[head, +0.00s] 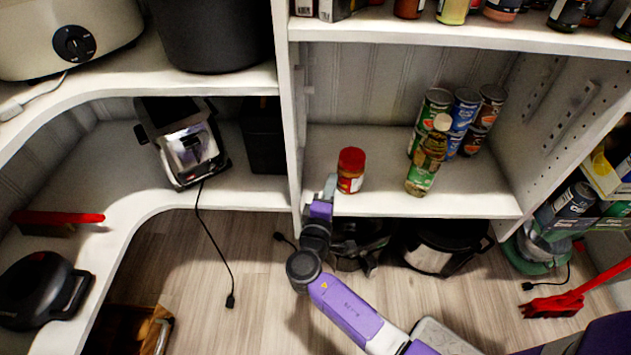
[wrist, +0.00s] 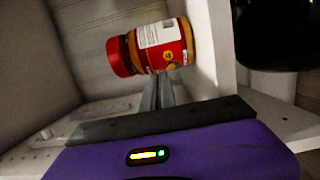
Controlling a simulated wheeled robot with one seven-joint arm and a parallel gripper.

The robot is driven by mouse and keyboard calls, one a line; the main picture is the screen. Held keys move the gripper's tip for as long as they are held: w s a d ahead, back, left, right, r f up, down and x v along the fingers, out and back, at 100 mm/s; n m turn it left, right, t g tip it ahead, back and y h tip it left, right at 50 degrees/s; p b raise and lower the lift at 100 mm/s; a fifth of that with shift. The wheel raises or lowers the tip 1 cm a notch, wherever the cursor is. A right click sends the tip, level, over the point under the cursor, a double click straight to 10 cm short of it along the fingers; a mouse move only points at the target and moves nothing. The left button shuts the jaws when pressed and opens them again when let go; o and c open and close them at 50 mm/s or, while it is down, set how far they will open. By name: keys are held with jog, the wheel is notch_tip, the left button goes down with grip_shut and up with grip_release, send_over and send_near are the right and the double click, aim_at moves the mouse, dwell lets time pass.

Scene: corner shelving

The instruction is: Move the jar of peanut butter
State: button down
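The jar of peanut butter (head: 350,171) has a red lid and a red label. It stands upright on the middle shelf, near its front left. In the wrist view the jar (wrist: 160,47) appears on its side, just beyond the fingertips. My gripper (head: 331,185) is at the shelf's front left edge, close to the left of the jar. In the wrist view the two grey fingers (wrist: 158,92) lie close together with nothing visible between them. I cannot tell whether the fingertips touch the jar.
A white upright panel (head: 289,120) is close on the left, and a shelf with jars (head: 440,28) is above. Shelf space behind the peanut butter is clear. Dark appliances (head: 440,248) sit below.

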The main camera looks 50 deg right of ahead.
jog(key=s+d, duration=0.4)
jog(key=s, duration=0.1)
jog(key=s+d, duration=0.2)
jog(key=s, duration=0.1)
jog(key=shift+s+d, duration=0.1)
jog(key=shift+d, duration=0.25)
